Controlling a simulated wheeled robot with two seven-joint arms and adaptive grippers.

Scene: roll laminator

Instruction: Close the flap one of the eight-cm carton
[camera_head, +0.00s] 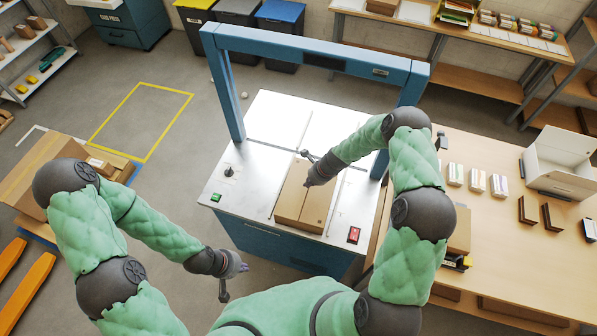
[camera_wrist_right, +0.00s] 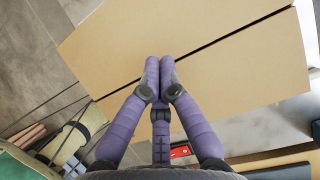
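The brown carton (camera_head: 290,206) lies on the white top of the machine in the head view. Its top shows two long panels with a seam between them. In the right wrist view the carton (camera_wrist_right: 215,85) fills much of the picture, with a dark gap between its two panels. My right gripper (camera_head: 307,183) is over the carton's upper part. In the right wrist view its purple fingertips (camera_wrist_right: 160,64) are together with nothing between them, at the gap; contact is unclear. My left gripper (camera_head: 234,280) hangs in front of the machine, away from the carton; its finger opening is unclear.
A blue frame (camera_head: 300,48) arches over the machine top (camera_head: 255,160). A red switch (camera_head: 353,235) and a green button (camera_head: 215,197) sit near its front corners. A wooden table (camera_head: 500,240) with small boxes stands at right.

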